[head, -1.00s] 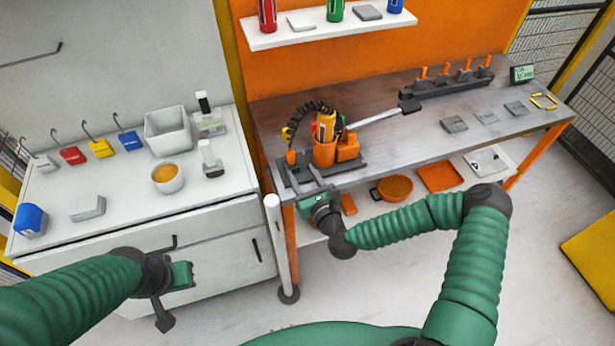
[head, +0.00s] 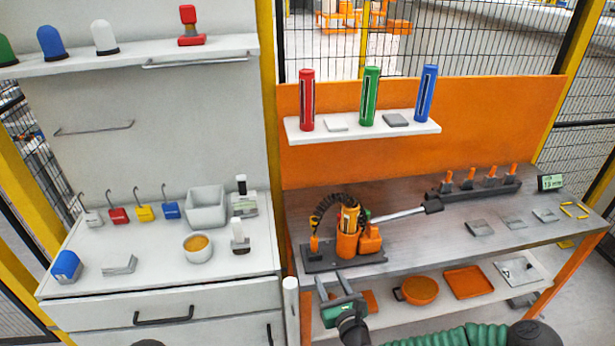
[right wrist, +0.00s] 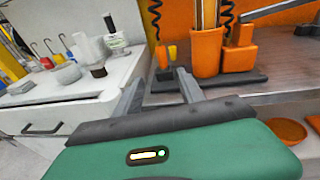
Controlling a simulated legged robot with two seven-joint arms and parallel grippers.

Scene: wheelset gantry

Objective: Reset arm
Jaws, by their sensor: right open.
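My right gripper (head: 335,287) is in front of the near edge of the grey workbench, just below the orange tool station (head: 347,244). Its two fingers are apart with nothing between them. In the right wrist view the open fingers (right wrist: 158,88) point toward the dark base plate (right wrist: 218,82) of that station, which holds an orange cup and a small orange block. I cannot tell whether the fingers touch the bench. My left gripper is out of the head view; only a small dark part of my left arm may show at the bottom edge.
The white cabinet (head: 157,293) stands left of the bench, with a white bin (head: 206,208) and a bowl (head: 198,247) on top. A white post (head: 291,308) stands between them. A lower shelf holds an orange pan (head: 420,290). Above, a shelf (head: 362,131) holds red, green and blue cylinders.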

